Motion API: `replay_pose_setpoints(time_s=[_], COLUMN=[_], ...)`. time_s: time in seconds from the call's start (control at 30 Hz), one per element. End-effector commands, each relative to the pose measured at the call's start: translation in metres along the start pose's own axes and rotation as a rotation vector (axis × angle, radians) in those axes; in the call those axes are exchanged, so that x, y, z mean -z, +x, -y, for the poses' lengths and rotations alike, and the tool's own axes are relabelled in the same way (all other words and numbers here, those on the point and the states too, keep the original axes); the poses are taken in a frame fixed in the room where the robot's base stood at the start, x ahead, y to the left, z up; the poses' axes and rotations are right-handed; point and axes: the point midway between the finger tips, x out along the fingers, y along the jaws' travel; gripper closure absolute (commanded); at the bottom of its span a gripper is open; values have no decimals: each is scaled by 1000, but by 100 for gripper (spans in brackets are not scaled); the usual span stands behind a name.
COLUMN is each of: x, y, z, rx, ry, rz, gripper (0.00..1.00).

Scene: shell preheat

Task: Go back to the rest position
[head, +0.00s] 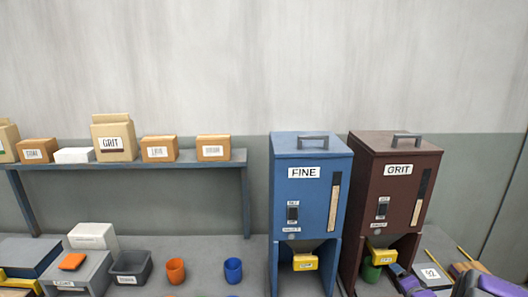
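No rest position is marked in the head view. Purple and dark parts at the lower right look like my arm, cut off by the bottom edge. A small purple and blue-grey piece (409,282) beside the maroon GRIT dispenser (388,200) may be my gripper (404,277); its fingers cannot be made out. A green cup (370,272) stands in the dispenser's bay, under a yellow labelled part (382,255). Whether the piece touches the cup cannot be told.
A blue FINE dispenser (307,200) stands left of the maroon one. An orange cup (175,271), a blue cup (233,270) and a dark bin (130,268) are on the bench (205,257). Boxes line a shelf (190,165). A white card (432,273) lies at right.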

Motion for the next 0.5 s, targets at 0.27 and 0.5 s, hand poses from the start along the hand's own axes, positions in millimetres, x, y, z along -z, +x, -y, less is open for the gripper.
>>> replay_pose_setpoints(time_s=[0.27, 0.5], x=[-20, -56], y=[-46, -113], z=[50, 78], rx=[-255, -457], ry=[-272, -465], rz=[55, 173], gripper=[16, 16])
